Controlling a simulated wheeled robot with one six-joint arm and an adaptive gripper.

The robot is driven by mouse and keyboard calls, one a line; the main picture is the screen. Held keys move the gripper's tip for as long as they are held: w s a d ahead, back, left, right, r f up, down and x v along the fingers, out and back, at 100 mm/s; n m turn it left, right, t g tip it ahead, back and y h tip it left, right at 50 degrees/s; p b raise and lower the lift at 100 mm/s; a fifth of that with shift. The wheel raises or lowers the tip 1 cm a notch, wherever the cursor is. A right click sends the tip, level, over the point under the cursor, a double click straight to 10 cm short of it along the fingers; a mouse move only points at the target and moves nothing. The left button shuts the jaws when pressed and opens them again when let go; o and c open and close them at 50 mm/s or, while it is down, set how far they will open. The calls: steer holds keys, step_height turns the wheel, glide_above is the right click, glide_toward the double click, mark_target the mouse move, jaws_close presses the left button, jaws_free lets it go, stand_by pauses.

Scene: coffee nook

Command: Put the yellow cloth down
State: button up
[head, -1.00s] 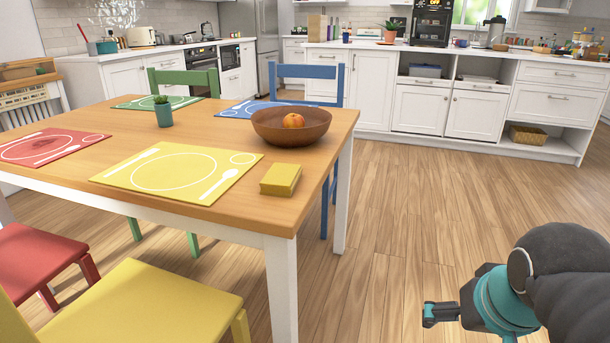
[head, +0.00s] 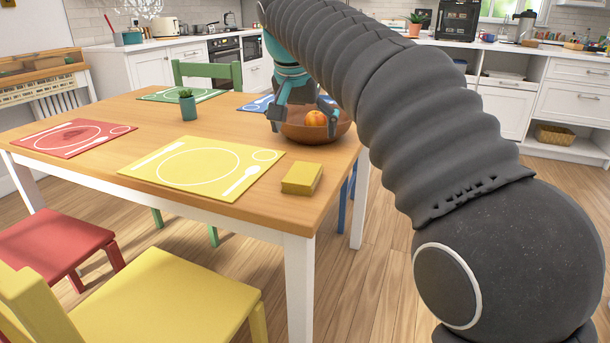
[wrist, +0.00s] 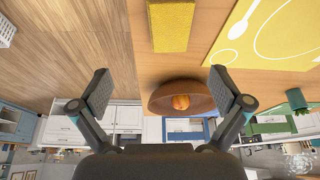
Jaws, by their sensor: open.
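The yellow cloth (head: 301,178) is a small folded block lying on the wooden table (head: 330,190), near its right front corner and just right of the yellow placemat (head: 195,168). My gripper (head: 302,128) is open and empty above the table, in front of or over the brown bowl (head: 340,130). In the wrist view the cloth (wrist: 171,25) lies at the top, beyond my open fingers (wrist: 160,88), which are apart from it. Nothing is between the fingertips except the distant view of the bowl (wrist: 165,97).
The bowl holds an orange fruit (head: 315,118). A small potted plant (head: 188,104) stands mid-table. Red (head: 72,137), green (head: 180,94) and blue placemats lie around. Yellow (head: 160,300) and red chairs (head: 55,240) stand at the table's near side. The tabletop around the cloth is clear.

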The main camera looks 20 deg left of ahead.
mark_target(303, 172)
steer(key=b+x, duration=0.1)
steer(key=x, duration=0.3)
steer(key=a+x, duration=0.1)
steer(key=x, duration=0.4)
steer(key=a+b+x, duration=0.1)
steer(key=x, duration=0.3)
steer(key=shift+w+f+b, duration=0.25)
steer(key=shift+w+b, duration=0.05)
steer(key=shift+b, duration=0.05)
steer(key=c, duration=1.2)
steer(key=shift+r, duration=0.15)
